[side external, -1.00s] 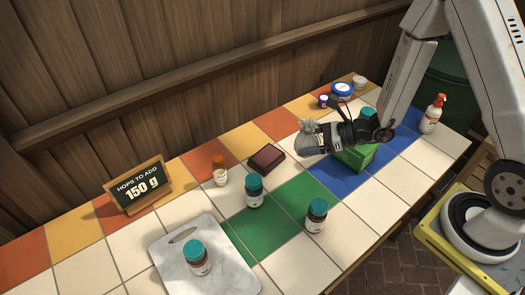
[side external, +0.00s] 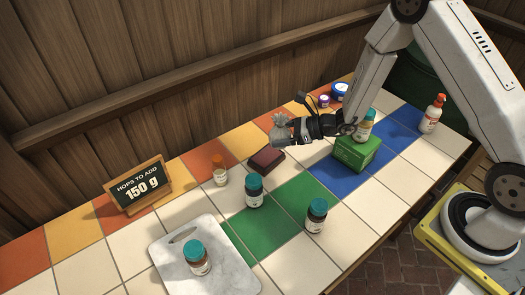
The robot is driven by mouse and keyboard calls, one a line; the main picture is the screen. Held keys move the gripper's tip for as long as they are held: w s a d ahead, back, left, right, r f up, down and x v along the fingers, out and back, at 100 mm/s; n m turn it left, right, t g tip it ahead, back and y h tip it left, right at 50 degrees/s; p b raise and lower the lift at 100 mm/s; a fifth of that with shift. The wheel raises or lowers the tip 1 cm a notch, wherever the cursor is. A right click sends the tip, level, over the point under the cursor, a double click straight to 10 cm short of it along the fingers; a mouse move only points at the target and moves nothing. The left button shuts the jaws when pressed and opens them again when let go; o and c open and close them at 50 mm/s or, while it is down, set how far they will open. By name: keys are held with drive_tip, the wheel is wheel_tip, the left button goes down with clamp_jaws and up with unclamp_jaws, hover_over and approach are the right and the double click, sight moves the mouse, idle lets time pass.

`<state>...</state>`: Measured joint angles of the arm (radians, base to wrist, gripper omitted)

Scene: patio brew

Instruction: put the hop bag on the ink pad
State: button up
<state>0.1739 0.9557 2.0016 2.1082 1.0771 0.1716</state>
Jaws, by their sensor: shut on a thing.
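The hop bag (side external: 280,127) is a small grey tied sack. My gripper (side external: 284,138) is shut on it and holds it in the air, pointing left. The ink pad (side external: 267,159) is a dark red-brown block lying on the tiled counter. In the picture the bag shows just above and slightly right of the ink pad, with a gap between them. How far the bag is from the pad in depth is hard to tell.
A small orange-capped bottle (side external: 219,171) and a teal-capped jar (side external: 254,191) stand near the ink pad. A green box (side external: 357,153) with a bottle (side external: 364,126) on it is below my arm. Another jar (side external: 317,215) and a marble board (side external: 218,258) are nearer the front.

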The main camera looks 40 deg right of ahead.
hover_over(268, 156)
drive_tip(key=shift+s+f, duration=0.15)
drive_tip(key=shift+f, duration=1.2)
drive_tip(key=shift+s+f, duration=0.15)
drive_tip(key=shift+f, duration=1.15)
drive_tip(key=shift+f, duration=0.1)
drive_tip(key=shift+w+f, duration=0.1)
drive_tip(key=shift+w, duration=0.1)
drive_tip(key=shift+w+f, duration=0.1)
drive_tip(key=shift+f, duration=1.55)
drive_tip(key=shift+f, duration=0.15)
drive_tip(key=o, duration=0.9)
drive_tip(key=shift+o, duration=0.2)
